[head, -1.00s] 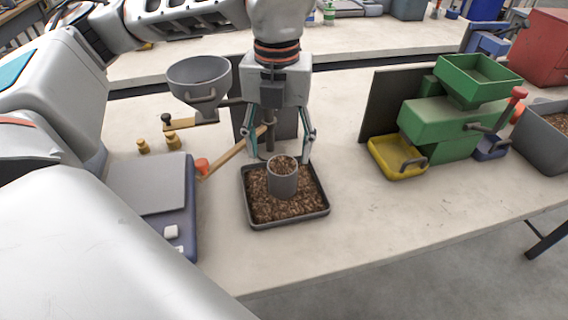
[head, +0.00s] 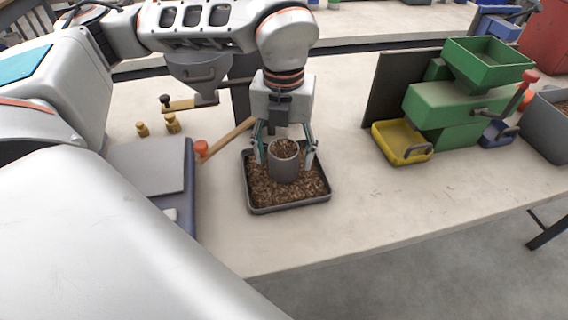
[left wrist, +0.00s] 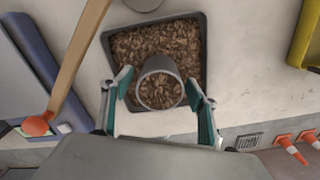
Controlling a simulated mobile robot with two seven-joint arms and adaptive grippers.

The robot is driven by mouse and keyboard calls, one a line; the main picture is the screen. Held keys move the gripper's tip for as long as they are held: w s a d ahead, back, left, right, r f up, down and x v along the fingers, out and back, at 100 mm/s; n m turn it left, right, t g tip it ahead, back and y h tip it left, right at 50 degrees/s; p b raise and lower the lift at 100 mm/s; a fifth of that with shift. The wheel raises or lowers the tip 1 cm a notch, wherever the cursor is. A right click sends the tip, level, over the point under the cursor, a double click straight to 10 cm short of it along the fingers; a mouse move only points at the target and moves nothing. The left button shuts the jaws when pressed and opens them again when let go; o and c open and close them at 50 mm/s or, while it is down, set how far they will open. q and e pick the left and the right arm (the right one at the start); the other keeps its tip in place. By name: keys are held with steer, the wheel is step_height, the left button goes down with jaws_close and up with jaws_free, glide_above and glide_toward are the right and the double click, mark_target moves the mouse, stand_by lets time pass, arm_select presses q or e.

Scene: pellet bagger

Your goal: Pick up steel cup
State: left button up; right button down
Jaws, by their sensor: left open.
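The steel cup (head: 284,166) is a grey cylinder filled with brown pellets. It stands upright in a dark tray (head: 290,208) of the same pellets. My left gripper (head: 285,160) is open, with one finger on each side of the cup and visible space between. In the left wrist view the cup (left wrist: 160,86) lies between the spread fingertips of the gripper (left wrist: 162,88), over the tray's pellets. Contact between the fingers and the cup cannot be made out. My right gripper is not in view.
A blue-grey scale-like box (head: 150,170) and a wooden lever with a red knob (head: 202,148) lie left of the tray. A grey hopper (head: 200,72) stands behind. A green machine (head: 455,110) with a yellow bin (head: 401,146) is at right. The table front is clear.

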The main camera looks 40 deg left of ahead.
arm_select(q)
steer(key=c, duration=1.3)
steer(key=shift+r, duration=0.15)
